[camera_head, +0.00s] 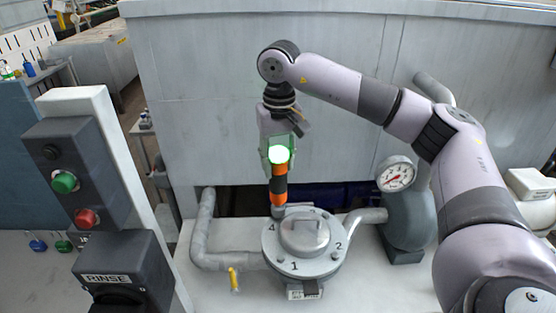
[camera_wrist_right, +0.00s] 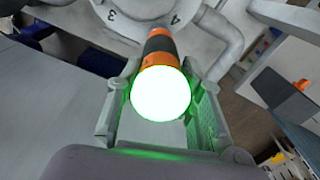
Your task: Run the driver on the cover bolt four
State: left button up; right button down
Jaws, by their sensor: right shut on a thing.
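My right gripper (camera_head: 277,148) is shut on an orange and black driver (camera_head: 279,188) with a brightly lit, green-edged top. The driver stands nearly upright over the left rear of the round grey cover (camera_head: 316,264), near the number 4. Its lower end is at or just above the cover's rim; I cannot tell whether it sits on bolt four, which is hidden. Numbers 1, 2 and 4 show on the cover in the head view. In the right wrist view the driver (camera_wrist_right: 158,47) lies between the fingers, with 3 and 4 on the cover (camera_wrist_right: 142,8) beyond. My left gripper is not in view.
A pipe with a yellow-handled valve (camera_head: 234,279) runs left of the cover. A dial gauge (camera_head: 396,175) stands on the right. A control post with green and red buttons (camera_head: 64,182) and a RINSE switch (camera_head: 108,280) is at the left front. A grey wall panel (camera_head: 200,110) rises behind.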

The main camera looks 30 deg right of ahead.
jog(key=shift+f+b, duration=0.5)
jog(key=shift+f, duration=0.15)
dwell(0.8)
jog(key=shift+s+a+f, duration=0.1)
jog(key=shift+s+f, duration=0.05)
jog(key=shift+f, duration=0.3)
dwell(1.0)
jog(key=shift+r, duration=0.15)
jog(key=shift+r+p, duration=0.45)
jog(key=shift+r, duration=0.25)
jog(key=shift+r+p, duration=0.65)
jog(key=shift+r, duration=0.5)
